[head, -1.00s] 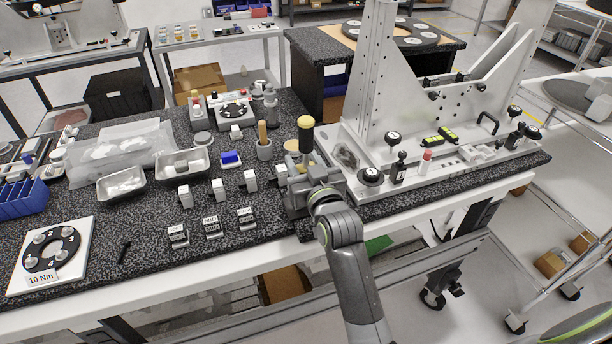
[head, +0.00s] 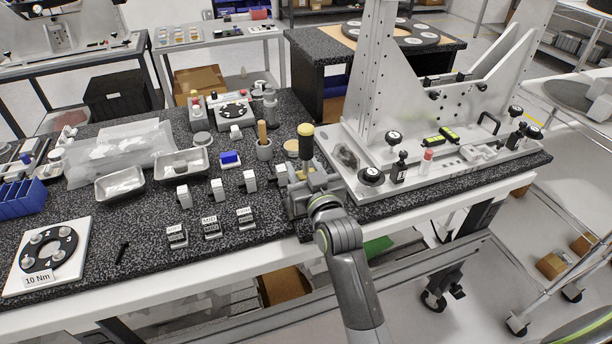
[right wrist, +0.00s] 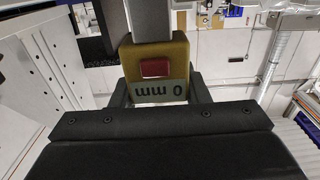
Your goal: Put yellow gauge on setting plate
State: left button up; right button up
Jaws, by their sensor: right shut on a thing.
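My right gripper (right wrist: 158,92) is shut on the yellow gauge (right wrist: 172,58). In the right wrist view the gauge is a yellow block with a red square and an upside-down "0 mm" label, between the dark fingers. In the head view a black upright piece with a yellow cap (head: 305,130) rises above my right gripper (head: 306,188); it appears to belong to the held gauge. The arm and gripper hide the gauge's lower part, so I cannot tell whether it touches anything. I cannot identify the setting plate with certainty. My left gripper is not in view.
A large grey mirror fixture (head: 375,85) stands right of the gripper. A cup with a wooden-handled tool (head: 264,150) and small grey blocks (head: 250,181) stand to its left. Labelled blocks (head: 211,227) sit near the front.

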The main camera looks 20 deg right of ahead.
jog(key=shift+f, duration=0.4)
jog(key=o, duration=1.2)
